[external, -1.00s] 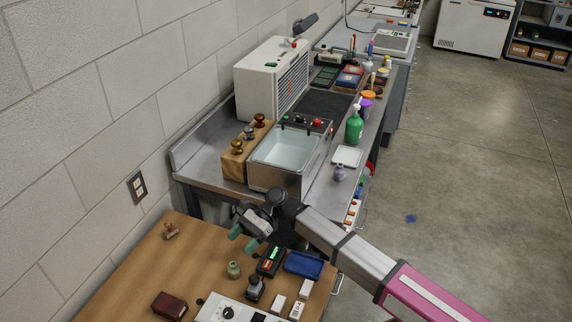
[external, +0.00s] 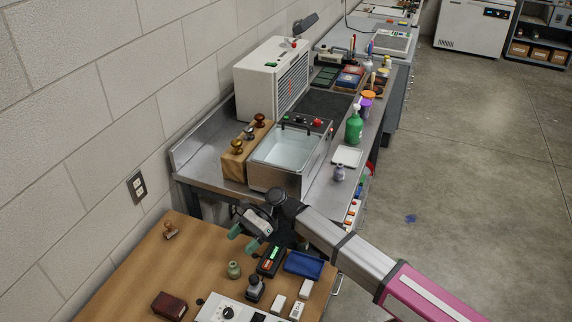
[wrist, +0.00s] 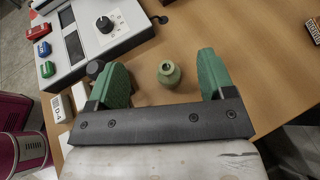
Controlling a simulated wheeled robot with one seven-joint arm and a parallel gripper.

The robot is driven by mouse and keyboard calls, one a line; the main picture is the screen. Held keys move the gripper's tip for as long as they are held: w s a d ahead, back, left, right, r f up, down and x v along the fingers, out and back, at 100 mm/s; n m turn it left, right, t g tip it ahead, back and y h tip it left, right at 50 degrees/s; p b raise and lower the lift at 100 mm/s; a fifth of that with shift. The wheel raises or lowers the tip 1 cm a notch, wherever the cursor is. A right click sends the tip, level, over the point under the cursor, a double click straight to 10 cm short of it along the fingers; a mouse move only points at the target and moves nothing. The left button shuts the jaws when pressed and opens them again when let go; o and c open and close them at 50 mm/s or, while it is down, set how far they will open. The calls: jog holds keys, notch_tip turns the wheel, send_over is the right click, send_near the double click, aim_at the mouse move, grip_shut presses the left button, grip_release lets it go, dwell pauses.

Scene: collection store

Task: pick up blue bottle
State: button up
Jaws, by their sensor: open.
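My gripper (external: 243,238) is open and empty above the wooden desk, with its green fingers apart; it also shows in the wrist view (wrist: 163,60). A small round olive-green bottle (external: 233,270) stands upright on the desk. In the wrist view this green bottle (wrist: 169,75) shows between the fingers, touching neither, with its dark mouth facing the camera. No clearly blue bottle shows on the desk. A small grey-violet bottle (external: 339,174) stands on the metal bench, and a larger green pump bottle (external: 354,128) stands behind it.
Near the green bottle are a black stamp (external: 254,289), a black device (external: 271,260) with a lit display, a blue case (external: 304,264) and a white control box (external: 226,312). A dark red box (external: 169,305) lies at left. The desk's left-middle is mostly clear.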

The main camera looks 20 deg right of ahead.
notch_tip(320, 180, up, 24)
jog(key=w+d+f+m+t, duration=0.15)
jog(key=d+m+t, duration=0.3)
jog(key=d, duration=0.45)
jog(key=w+d+m+t, duration=0.3)
jog(key=d+t, duration=0.2)
jog(key=d, duration=0.3)
jog(key=w+d+f+m+t, duration=0.15)
jog(key=d+m+t, duration=0.3)
jog(key=d, duration=0.45)
jog(key=s+d+r+m+t+h, duration=0.2)
jog(key=d+m+t+h, duration=0.55)
jog(key=d, duration=1.25)
send_near(342, 169)
jog(key=shift+n+t, duration=0.25)
jog(key=shift+t, duration=0.1)
jog(key=x, duration=0.5)
jog(key=shift+w+d+f, duration=0.25)
jog(key=shift+w, duration=0.05)
jog(key=shift+a+x, duration=0.15)
jog(key=shift+x, duration=1.25)
jog(key=shift+a+x, duration=0.15)
jog(key=shift+x, duration=1.25)
jog(key=shift+s, duration=0.15)
jog(key=c, duration=1.1)
